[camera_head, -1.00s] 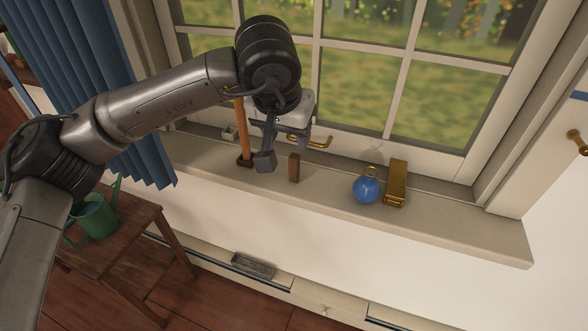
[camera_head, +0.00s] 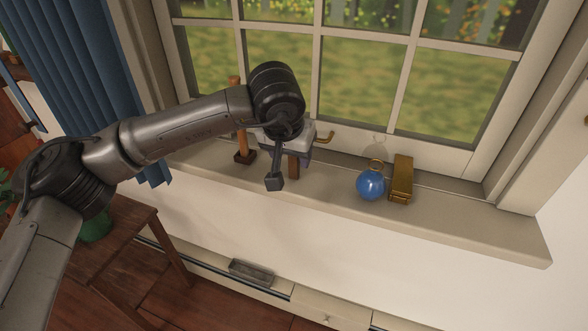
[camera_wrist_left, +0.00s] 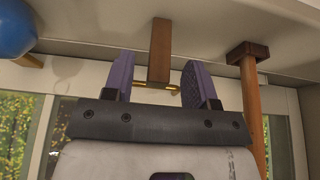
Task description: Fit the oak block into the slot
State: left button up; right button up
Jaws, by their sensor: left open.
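The oak block (camera_head: 294,167) is a small brown upright bar standing on the windowsill, its upper part hidden by my left gripper. My left gripper (camera_head: 285,172) is open and points at the block from above. In the left wrist view the block (camera_wrist_left: 159,50) shows between the two spread purple-padded fingers (camera_wrist_left: 160,78), with a gap on each side. I cannot make out the slot for certain. My right gripper is not in view.
A mallet (camera_head: 243,158) stands head-down on the sill (camera_head: 325,185), left of the block. A grey tray (camera_head: 252,272) lies below. The window is close behind.

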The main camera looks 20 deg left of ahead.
pick_arm(q)
jog(key=shift+w+f, duration=0.25)
jog(key=shift+f, duration=0.35)
grip_shut()
jog(key=shift+r, duration=0.2)
